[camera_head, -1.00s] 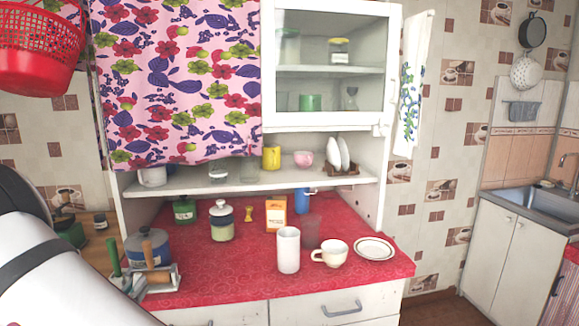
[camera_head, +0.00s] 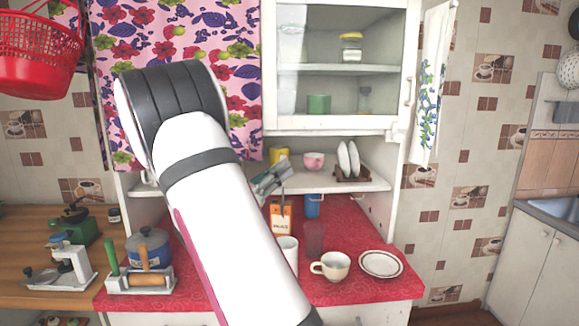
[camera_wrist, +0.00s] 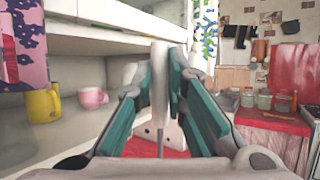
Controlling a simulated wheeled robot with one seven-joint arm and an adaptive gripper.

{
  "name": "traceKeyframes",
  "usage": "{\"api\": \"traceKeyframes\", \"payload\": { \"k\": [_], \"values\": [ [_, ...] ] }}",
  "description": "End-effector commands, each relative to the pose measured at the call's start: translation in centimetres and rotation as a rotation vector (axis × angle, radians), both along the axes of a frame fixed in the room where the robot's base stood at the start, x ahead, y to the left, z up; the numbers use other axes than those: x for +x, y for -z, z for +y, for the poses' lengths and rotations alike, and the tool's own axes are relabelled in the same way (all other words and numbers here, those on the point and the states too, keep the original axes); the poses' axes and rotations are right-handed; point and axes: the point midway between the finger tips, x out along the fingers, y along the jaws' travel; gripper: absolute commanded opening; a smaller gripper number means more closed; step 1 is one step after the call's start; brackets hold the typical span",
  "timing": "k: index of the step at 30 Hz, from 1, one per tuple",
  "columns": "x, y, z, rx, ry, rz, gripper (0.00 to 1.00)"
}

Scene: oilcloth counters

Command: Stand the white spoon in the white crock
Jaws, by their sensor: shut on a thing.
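My gripper (camera_head: 280,172) is raised over the red counter, in front of the shelf and above the crock. In the wrist view its two teal-lined fingers (camera_wrist: 164,72) are closed on the white spoon (camera_wrist: 159,95), a pale narrow upright shape between them. The white crock (camera_head: 290,250), a tall plain cylinder, stands upright on the counter below my gripper. My arm hides its left side in the head view. The spoon is apart from the crock.
A translucent tumbler (camera_head: 314,238), a white cup (camera_head: 332,266) and a saucer (camera_head: 381,263) stand right of the crock. An orange box (camera_head: 281,216) and a blue mug (camera_head: 312,206) stand behind. The shelf (camera_head: 325,184) is close to my gripper.

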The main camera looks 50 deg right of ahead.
Motion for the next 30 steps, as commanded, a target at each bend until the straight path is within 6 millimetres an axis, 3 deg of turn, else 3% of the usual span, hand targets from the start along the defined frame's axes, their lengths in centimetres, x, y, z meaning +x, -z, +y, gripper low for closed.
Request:
{"api": "traceKeyframes", "payload": {
  "k": [5,30],
  "values": [
    [-0.4,0.0,-0.4,-0.004,0.016,0.004,0.0],
    [-0.3,5.9,-0.3,-0.003,0.014,0.004,0.0]
  ]
}}
